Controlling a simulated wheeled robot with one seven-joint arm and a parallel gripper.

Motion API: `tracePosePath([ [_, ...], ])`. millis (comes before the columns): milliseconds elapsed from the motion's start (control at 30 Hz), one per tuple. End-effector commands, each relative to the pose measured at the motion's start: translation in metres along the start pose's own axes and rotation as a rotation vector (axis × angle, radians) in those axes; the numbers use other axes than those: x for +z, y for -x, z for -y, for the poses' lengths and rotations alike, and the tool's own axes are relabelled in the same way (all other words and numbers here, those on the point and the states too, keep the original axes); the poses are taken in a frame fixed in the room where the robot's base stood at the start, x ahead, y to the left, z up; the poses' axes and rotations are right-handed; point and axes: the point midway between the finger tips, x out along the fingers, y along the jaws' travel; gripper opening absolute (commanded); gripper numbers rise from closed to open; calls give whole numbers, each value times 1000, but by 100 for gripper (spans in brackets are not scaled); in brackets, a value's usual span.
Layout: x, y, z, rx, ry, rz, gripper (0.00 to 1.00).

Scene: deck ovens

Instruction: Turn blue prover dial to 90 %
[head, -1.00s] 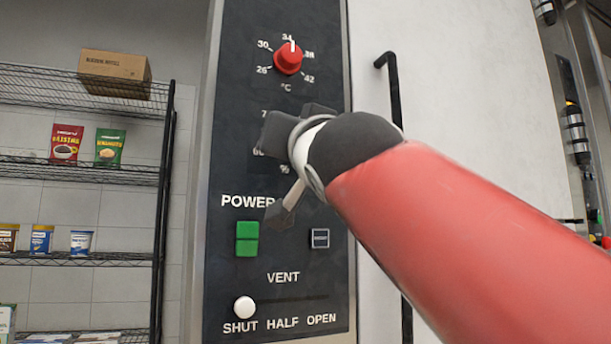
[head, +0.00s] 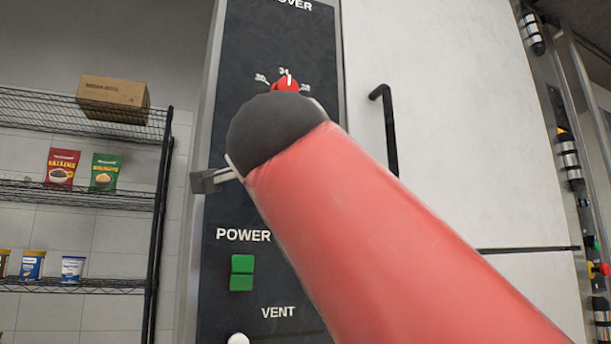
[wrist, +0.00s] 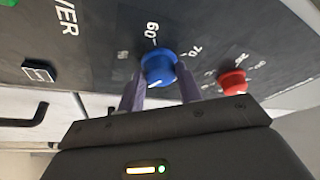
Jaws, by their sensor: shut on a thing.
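The blue prover dial (wrist: 158,68) shows in the wrist view, on the dark panel among printed numbers, of which 60 and 70 can be read. A pale mark shows on its lower side in that view. My gripper (wrist: 161,77) is shut on the blue dial, one finger on each side of it. In the head view my arm hides the dial and most of the gripper; only a grey part of it shows at the panel's left edge. The 90 mark cannot be read.
The red temperature dial (head: 286,86) sits just above, partly covered by my arm, with its mark near 34. Below are the green power switch (head: 242,272) and the white vent knob (head: 238,339). A black door handle (head: 388,130) stands to the right, a wire shelf (head: 80,190) left.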

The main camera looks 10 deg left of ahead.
Motion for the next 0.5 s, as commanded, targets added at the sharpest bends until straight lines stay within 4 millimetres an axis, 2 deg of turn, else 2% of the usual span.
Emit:
tracePosePath([
  [500, 0, 0, 1, 27, -67, 0, 12],
])
